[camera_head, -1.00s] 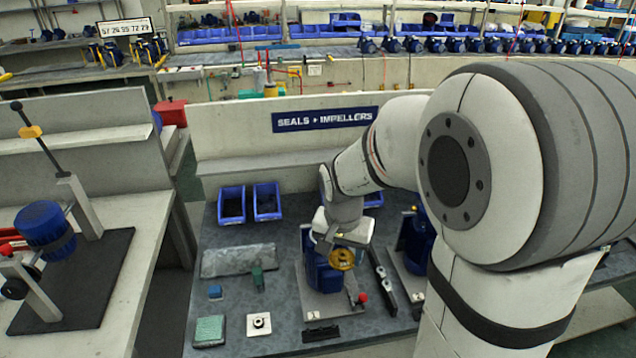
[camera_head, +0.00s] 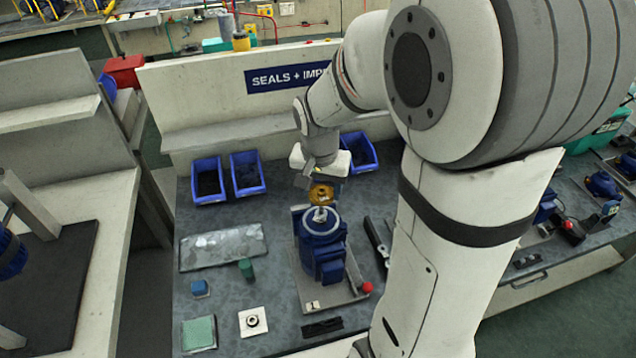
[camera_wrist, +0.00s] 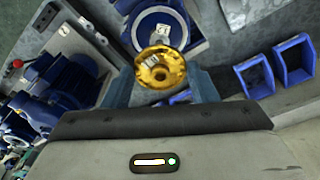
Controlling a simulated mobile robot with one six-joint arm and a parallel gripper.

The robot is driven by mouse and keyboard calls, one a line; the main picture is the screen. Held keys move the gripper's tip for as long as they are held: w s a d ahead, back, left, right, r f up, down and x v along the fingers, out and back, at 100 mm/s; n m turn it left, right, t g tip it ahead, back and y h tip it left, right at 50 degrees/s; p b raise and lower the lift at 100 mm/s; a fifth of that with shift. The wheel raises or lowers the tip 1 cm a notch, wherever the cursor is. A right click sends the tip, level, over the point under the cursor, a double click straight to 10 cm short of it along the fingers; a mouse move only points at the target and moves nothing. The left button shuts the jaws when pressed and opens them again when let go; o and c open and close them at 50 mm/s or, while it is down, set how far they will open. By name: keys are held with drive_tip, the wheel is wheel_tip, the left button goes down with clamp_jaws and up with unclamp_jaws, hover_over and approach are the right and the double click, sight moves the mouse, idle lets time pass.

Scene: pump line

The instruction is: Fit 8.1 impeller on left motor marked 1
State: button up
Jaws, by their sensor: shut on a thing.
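The brass-yellow impeller (camera_head: 321,194) is held in my gripper (camera_head: 320,184) just beyond the far end of the left motor (camera_head: 322,255). In the wrist view the impeller (camera_wrist: 160,72) sits between the two fingers of my gripper (camera_wrist: 160,80); its small white tag is too blurred to read. The motor is blue and stands on a grey plate (camera_head: 345,289) with a small white tag near the front that seems to read 1. Its pale round end (camera_wrist: 158,28) shows just past the impeller. The two look close, apart or touching I cannot tell.
Blue bins (camera_head: 207,181) stand at the back of the bench. A red-knobbed lever (camera_head: 367,287) is beside the motor.

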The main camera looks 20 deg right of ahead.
wheel_tip(320, 180, down, 5)
drive_tip(key=b, duration=0.3)
drive_tip(key=shift+f+b, duration=0.15)
drive_tip(key=shift+b, duration=0.15)
drive_tip(key=shift+f+b, duration=0.25)
drive_tip(key=shift+b, duration=0.15)
idle(1.3)
drive_tip(key=o, duration=1.1)
drive_tip(key=shift+s, duration=0.1)
drive_tip(key=shift+c, duration=0.2)
drive_tip(key=shift+o, duration=0.5)
drive_tip(key=o, duration=0.4)
